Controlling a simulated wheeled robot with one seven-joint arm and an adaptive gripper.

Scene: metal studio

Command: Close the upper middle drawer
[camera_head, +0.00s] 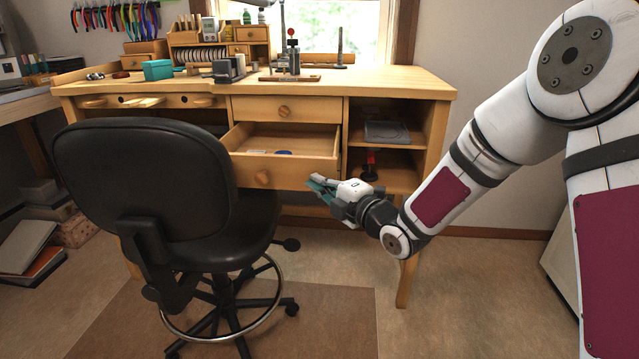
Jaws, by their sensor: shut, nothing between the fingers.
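The wooden workbench has a middle column of drawers. The top drawer (286,109) with a round knob is shut. Below it, a drawer (300,171) is pulled out, and its open inside shows a few small items at the bottom. Its front has a round knob at the left, partly near the chair back. My gripper (317,187) is at the lower right corner of this drawer's front and looks shut and empty. I cannot tell if the fingertips touch the drawer front.
A black swivel chair (145,190) stands in front of the bench at left, close to the open drawer. Open shelves (385,178) hold a few items to the right of the drawers. Tools and boxes stand on the bench top (400,82). The floor (480,290) at right is clear.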

